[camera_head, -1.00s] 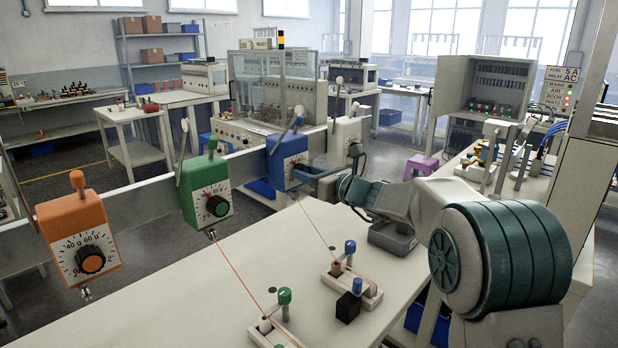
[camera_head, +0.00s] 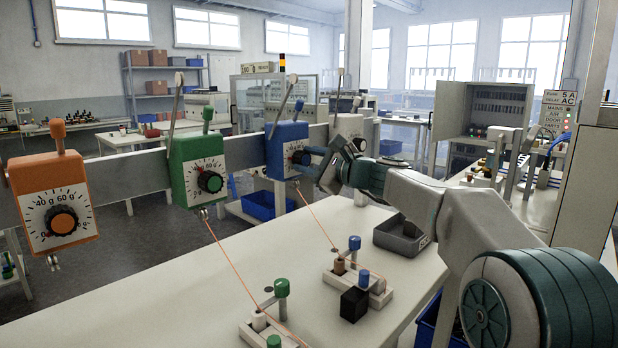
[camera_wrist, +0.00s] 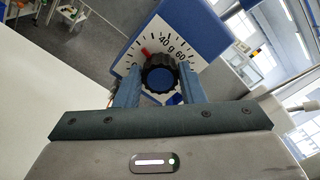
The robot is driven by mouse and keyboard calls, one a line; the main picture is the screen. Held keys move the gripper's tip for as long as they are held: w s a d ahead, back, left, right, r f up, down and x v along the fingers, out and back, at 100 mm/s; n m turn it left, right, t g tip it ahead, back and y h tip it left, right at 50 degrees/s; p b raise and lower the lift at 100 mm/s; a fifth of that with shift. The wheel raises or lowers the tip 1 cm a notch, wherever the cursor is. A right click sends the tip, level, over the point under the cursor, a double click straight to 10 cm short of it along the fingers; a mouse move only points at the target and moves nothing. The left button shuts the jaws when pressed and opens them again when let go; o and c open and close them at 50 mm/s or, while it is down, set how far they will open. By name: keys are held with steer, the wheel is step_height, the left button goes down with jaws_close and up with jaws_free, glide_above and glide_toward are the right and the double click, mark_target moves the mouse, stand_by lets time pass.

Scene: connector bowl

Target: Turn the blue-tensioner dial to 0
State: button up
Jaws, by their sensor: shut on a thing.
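The blue tensioner (camera_head: 285,135) is a blue box with a white dial face, on the rail behind the bench. In the wrist view its dial face (camera_wrist: 183,38) shows the marks 40 g and 60. The black knob with a blue centre (camera_wrist: 160,78) sits between my two fingers. A red pointer (camera_wrist: 144,52) at the knob's edge points to the scale on the 40 side, short of the 40 label. The 0 label cannot be made out. My gripper (camera_head: 306,160) is shut on the knob; it also shows in the wrist view (camera_wrist: 158,80).
The green tensioner (camera_head: 197,165) and the orange tensioner (camera_head: 50,190) hang further left on the rail. Orange threads run down to fixtures on the white bench (camera_head: 200,300). A black block (camera_head: 354,304) and a grey tray (camera_head: 392,240) stand on the bench.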

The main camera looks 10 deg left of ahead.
steer(key=n+b, duration=0.6)
steer(key=shift+f, duration=0.35)
steer(key=n+b, duration=0.3)
steer(key=n, duration=0.1)
steer(key=shift+r+n, duration=0.1)
steer(key=shift+n, duration=0.5)
steer(key=o, duration=1)
steer(key=shift+r, duration=0.1)
steer(key=b+v, duration=0.2)
steer(key=v, duration=1.2)
steer(key=shift+a+b, duration=0.1)
steer(key=shift+b, duration=0.2)
steer(key=shift+s+p, duration=0.1)
steer(key=shift+p, duration=0.2)
